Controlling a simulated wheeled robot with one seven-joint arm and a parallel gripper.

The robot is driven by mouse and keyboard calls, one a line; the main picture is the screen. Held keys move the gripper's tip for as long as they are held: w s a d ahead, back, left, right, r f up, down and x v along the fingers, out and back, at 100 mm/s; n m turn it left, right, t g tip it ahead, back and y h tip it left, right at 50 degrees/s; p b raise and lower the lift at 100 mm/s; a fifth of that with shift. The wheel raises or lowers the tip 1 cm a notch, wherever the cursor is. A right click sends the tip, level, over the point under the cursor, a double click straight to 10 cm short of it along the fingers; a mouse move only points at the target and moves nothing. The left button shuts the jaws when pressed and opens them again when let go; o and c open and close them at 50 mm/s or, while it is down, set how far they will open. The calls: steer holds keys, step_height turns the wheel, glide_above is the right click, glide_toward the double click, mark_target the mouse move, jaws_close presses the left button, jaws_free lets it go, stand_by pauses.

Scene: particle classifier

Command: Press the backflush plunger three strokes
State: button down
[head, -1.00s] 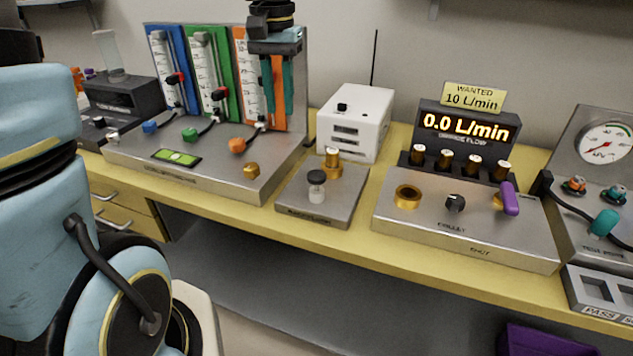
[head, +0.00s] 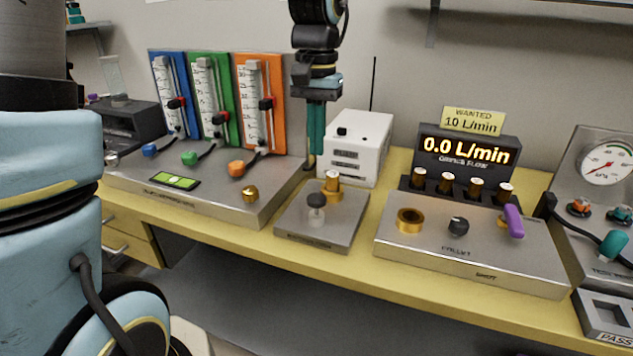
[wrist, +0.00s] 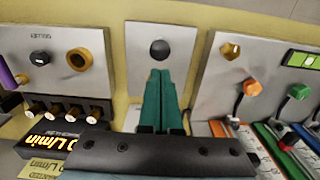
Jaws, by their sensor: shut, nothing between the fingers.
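The backflush plunger is a black round knob (head: 316,200) on a pale cylinder, upright on a small grey metal plate (head: 345,232) in the middle of the bench. A brass fitting (head: 331,185) stands just behind it. In the wrist view, the plunger knob (wrist: 160,48) shows just beyond my fingertips, and the brass fitting is hidden. My gripper (head: 316,152) points down with its teal fingers together and empty. It hangs above the back of the plate, apart from the knob. It also shows in the wrist view (wrist: 160,73).
On the left stands a panel with blue, green and orange flowmeters (head: 263,105). A white box (head: 358,145) with a thin antenna stands close behind the plate. On the right is a console with a display (head: 465,150) reading 0.0 L/min and a purple lever (head: 513,221).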

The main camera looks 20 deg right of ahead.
mark_target(316, 197)
step_height(316, 197, down, 9)
steer(key=shift+f+p, duration=0.2)
steer(key=shift+p, duration=0.4)
steer(key=shift+f, duration=0.1)
step_height(316, 197, down, 3)
steer(key=shift+r+b, duration=0.1)
steer(key=shift+b, duration=0.85)
steer(key=shift+a, duration=0.1)
steer(key=shift+s, duration=0.1)
step_height(316, 197, up, 5)
steer(key=p, duration=0.5)
steer(key=shift+r, duration=0.2)
step_height(316, 197, up, 9)
steer(key=b, duration=0.2)
